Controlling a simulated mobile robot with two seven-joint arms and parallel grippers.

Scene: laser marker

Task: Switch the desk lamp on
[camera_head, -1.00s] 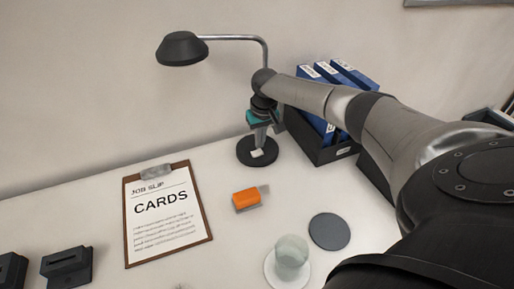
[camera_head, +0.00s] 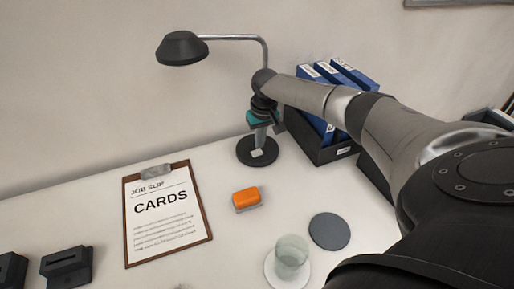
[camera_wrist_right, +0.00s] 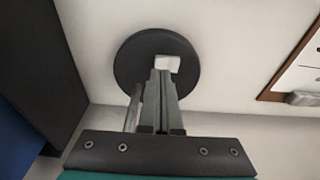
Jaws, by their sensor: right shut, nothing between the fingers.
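The desk lamp has a dark shade (camera_head: 181,48), a bent metal arm (camera_head: 235,38) and a round black base (camera_head: 244,158) on the table. A small white switch (camera_head: 257,153) is on the base; it also shows in the right wrist view (camera_wrist_right: 168,63). My right gripper (camera_head: 259,147) points down over the base, shut and empty. In the right wrist view its fingertips (camera_wrist_right: 160,73) are right at the switch's near edge; I cannot tell whether they touch it. Whether the lamp is lit is not clear. My left gripper is not in view.
A black holder with blue binders (camera_head: 343,77) stands right of the lamp. In front are an orange block (camera_head: 246,197), a clipboard (camera_head: 150,240), a dark disc (camera_head: 329,231) and a glass (camera_head: 291,254). Dark stands (camera_head: 67,268) are at the front left.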

